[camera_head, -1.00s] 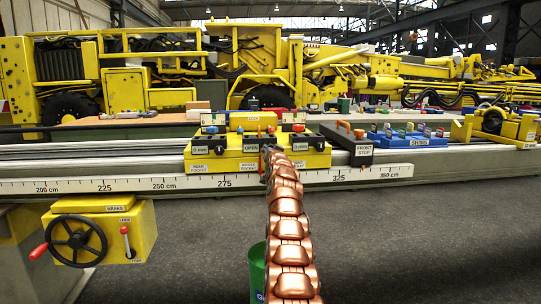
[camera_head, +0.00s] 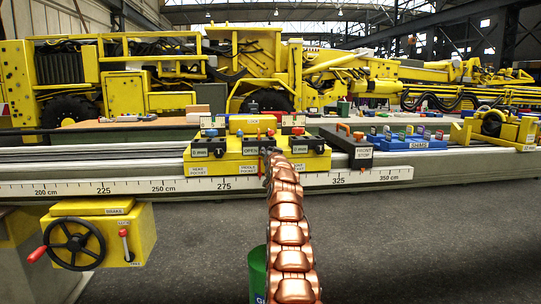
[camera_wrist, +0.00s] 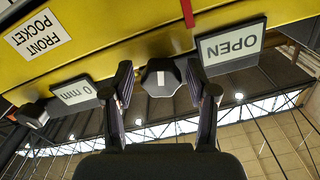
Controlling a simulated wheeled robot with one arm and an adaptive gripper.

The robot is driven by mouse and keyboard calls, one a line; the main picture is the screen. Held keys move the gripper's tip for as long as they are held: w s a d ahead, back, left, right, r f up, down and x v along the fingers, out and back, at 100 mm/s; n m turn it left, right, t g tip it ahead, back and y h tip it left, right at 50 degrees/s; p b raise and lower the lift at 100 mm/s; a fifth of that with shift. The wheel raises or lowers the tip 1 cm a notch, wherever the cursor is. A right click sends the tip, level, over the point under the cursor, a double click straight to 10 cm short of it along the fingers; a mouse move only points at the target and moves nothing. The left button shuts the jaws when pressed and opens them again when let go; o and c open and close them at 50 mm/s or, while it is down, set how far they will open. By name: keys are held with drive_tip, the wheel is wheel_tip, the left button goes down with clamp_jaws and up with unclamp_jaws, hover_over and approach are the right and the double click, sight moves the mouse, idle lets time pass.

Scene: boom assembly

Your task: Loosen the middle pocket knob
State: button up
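A dark grey faceted knob (camera_wrist: 160,78) with a white mark sits between my two fingertips in the wrist view, which is upside down. It is next to the OPEN display (camera_wrist: 231,46). My gripper (camera_wrist: 160,88) is open, with one finger on each side of the knob and a visible gap to it. In the head view, the copper arm (camera_head: 289,225) reaches up to the yellow pocket block (camera_head: 314,161) beside its middle pocket label (camera_head: 247,167). The gripper and knob are mostly hidden there.
The FRONT POCKET label (camera_wrist: 37,34) and a 0 mm display (camera_wrist: 74,92) are left of the knob in the wrist view. The front stop (camera_head: 362,150) and blue shims tray (camera_head: 405,142) stand to the right. A brake handwheel (camera_head: 76,243) is at the lower left.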

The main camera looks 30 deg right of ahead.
drive_tip(key=shift+o, duration=0.4)
drive_tip(key=v, duration=0.7)
drive_tip(key=shift+s, duration=0.2)
idle(1.0)
drive_tip(key=shift+a, duration=0.15)
drive_tip(key=shift+a, duration=0.1)
idle(0.5)
